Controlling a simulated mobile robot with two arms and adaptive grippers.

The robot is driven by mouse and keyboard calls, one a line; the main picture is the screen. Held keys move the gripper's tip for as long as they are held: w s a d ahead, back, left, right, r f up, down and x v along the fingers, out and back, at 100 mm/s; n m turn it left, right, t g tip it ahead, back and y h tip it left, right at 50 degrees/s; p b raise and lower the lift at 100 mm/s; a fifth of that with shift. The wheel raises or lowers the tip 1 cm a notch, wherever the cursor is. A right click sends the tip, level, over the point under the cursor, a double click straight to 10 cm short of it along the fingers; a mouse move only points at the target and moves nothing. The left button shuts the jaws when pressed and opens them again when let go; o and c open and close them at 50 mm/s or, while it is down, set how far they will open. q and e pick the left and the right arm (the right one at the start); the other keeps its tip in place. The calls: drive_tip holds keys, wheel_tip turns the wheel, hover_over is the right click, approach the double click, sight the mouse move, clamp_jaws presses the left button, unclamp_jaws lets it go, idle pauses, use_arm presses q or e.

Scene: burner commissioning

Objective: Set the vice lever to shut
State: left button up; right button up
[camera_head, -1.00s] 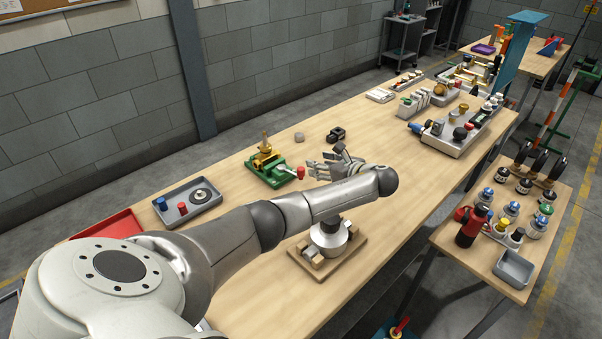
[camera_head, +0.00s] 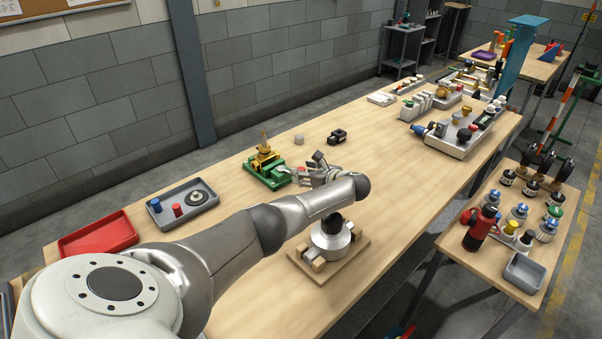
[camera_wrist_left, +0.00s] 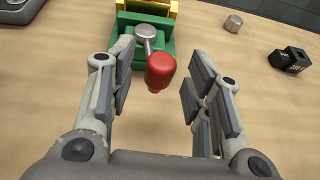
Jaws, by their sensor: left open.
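The green vice (camera_head: 266,176) stands on the long workbench and holds a brass-coloured part (camera_head: 264,154) on top. In the left wrist view the vice lever is a grey pivot and rod ending in a red knob (camera_wrist_left: 160,72), which points toward my gripper. My left gripper (camera_wrist_left: 158,92) is open, with the red knob between its two fingers and apart from both. In the head view my left gripper (camera_head: 300,176) is at the vice's front right side and hides most of the lever. My right gripper is not in view.
A grey tray (camera_head: 155,217) with a blue and a red piece and a disc lies left of the vice. A black block (camera_head: 337,136) and a grey knob-like piece (camera_head: 298,139) lie behind. A round metal fixture on a wooden base (camera_head: 344,262) stands below my forearm.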

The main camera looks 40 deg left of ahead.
use_arm(q)
drive_tip(key=shift+x, duration=1.15)
clamp_jaws()
